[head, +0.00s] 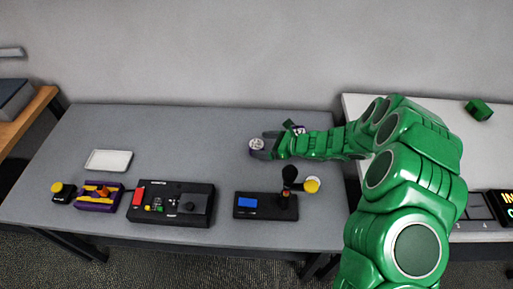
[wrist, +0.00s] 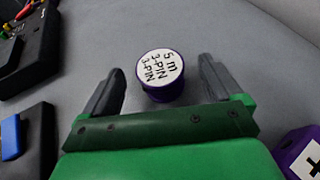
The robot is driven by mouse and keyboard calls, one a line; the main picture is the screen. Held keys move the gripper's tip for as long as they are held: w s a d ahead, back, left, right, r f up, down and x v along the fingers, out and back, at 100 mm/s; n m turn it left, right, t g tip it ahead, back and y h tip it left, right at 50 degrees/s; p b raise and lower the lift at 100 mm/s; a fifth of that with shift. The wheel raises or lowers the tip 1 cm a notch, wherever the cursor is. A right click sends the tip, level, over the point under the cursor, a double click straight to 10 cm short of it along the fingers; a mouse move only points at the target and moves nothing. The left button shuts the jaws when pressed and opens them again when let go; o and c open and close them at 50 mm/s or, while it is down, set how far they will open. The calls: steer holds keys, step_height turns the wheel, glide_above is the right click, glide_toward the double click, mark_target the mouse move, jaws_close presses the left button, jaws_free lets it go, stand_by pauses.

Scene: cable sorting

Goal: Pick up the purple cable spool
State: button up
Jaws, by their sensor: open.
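The purple cable spool (wrist: 162,76) stands on the grey table in the wrist view. Its white top label reads "5 m 3-PIN 3-PIN". In the head view the spool (head: 257,144) is at the table's middle right, at the tip of my gripper (head: 268,147). In the wrist view my gripper (wrist: 160,88) is open, with one finger on each side of the spool. A gap shows between the spool and each finger. The base of the spool is partly hidden from view.
Another purple item (wrist: 302,156) with a white label is near my gripper at lower right. A black device with a blue screen (head: 262,205) and a black control box (head: 170,203) stand along the table's front. A white tray (head: 109,160) lies left; the table's back is clear.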

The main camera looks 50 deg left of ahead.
mark_target(257, 144)
steer(key=x, duration=0.3)
steer(key=shift+s+a+f, duration=0.1)
steer(key=shift+a+f, duration=0.05)
steer(key=shift+f, duration=0.05)
steer(key=c, duration=1.1)
steer(key=shift+r, duration=0.1)
steer(key=shift+r, duration=4.95)
